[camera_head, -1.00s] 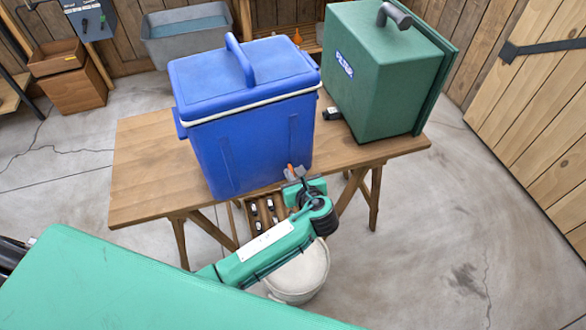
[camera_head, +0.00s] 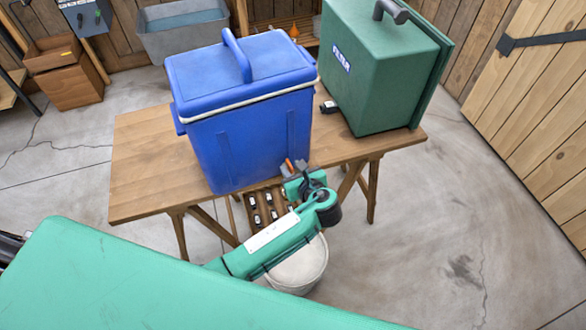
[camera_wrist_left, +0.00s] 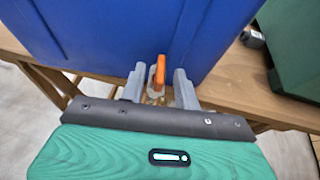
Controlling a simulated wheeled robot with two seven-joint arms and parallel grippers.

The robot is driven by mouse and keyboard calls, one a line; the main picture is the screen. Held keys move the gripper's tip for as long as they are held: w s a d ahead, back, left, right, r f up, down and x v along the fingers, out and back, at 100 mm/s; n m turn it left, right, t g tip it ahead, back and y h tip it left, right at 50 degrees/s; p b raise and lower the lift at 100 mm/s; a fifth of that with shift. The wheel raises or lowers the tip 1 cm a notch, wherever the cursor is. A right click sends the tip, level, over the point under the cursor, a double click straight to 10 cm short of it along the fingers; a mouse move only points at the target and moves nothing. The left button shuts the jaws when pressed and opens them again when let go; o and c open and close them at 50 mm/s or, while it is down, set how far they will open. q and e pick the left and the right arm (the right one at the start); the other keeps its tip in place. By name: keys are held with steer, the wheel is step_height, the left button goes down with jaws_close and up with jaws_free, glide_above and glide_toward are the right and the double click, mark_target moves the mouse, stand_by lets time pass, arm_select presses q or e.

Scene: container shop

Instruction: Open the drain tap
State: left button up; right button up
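The drain tap shows as an orange lever (camera_head: 289,165) low on the front of the blue cool box (camera_head: 250,150), near the table's front edge. In the left wrist view the lever (camera_wrist_left: 158,72) stands upright against the blue wall (camera_wrist_left: 110,35). My left gripper (camera_wrist_left: 160,88) is open, with one grey finger on each side of the lever. The left finger looks closer to the lever, and I cannot tell whether it touches. In the head view my left gripper (camera_head: 298,172) is small and partly hidden by its own wrist. My right gripper is not in view.
The cool box stands on a wooden trestle table (camera_head: 140,165). A green case (camera_head: 375,80) stands at its right, with a small dark item (camera_head: 328,107) between. Below are a tray with several small items (camera_head: 262,208) and a pale bucket (camera_head: 300,268). Floor at right is clear.

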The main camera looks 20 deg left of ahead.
arm_select(q)
steer(key=b+v, duration=0.1)
steer(key=v, duration=1.3)
steer(key=shift+b, duration=0.35)
steer(key=shift+w, duration=0.1)
